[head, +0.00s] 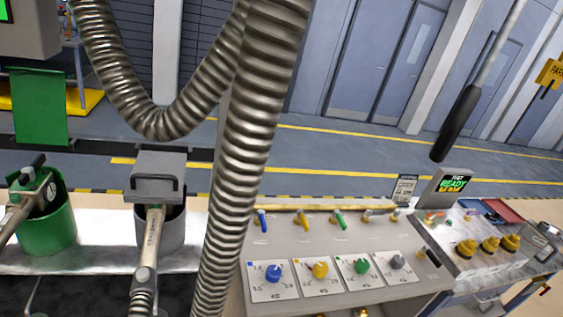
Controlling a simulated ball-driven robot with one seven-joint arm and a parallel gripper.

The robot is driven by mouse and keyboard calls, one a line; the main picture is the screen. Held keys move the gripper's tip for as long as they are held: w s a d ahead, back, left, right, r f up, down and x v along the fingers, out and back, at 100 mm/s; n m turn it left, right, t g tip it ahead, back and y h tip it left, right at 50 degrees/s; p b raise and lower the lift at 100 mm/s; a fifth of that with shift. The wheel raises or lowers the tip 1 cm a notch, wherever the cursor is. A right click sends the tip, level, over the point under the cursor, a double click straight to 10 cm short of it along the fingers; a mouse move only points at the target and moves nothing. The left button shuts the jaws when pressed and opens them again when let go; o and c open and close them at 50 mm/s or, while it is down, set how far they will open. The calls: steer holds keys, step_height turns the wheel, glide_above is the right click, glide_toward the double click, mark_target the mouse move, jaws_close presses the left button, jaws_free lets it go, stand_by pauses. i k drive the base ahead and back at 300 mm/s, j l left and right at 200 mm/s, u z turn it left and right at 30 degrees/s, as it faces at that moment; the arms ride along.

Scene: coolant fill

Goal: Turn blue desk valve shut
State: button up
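The desk (345,246) stands at the lower right of the head view. A small blue lever (262,220) is at the left end of the row along its upper face and points roughly up the picture. I cannot tell from its angle whether that valve is open or shut. Below it, a round blue knob (274,273) sits on a white dial plate marked KG. My gripper does not show in this view, and nothing is seen touching the blue lever.
Yellow (306,222) and green (340,219) levers stand right of the blue one. A thick ribbed metal hose (249,130) passes just left of the desk. A grey container (172,232) and a green bucket (50,228) stand at left. A black-gripped rod (455,125) hangs upper right.

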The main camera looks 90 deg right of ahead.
mark_target(260, 213)
steer(key=z, duration=2.05)
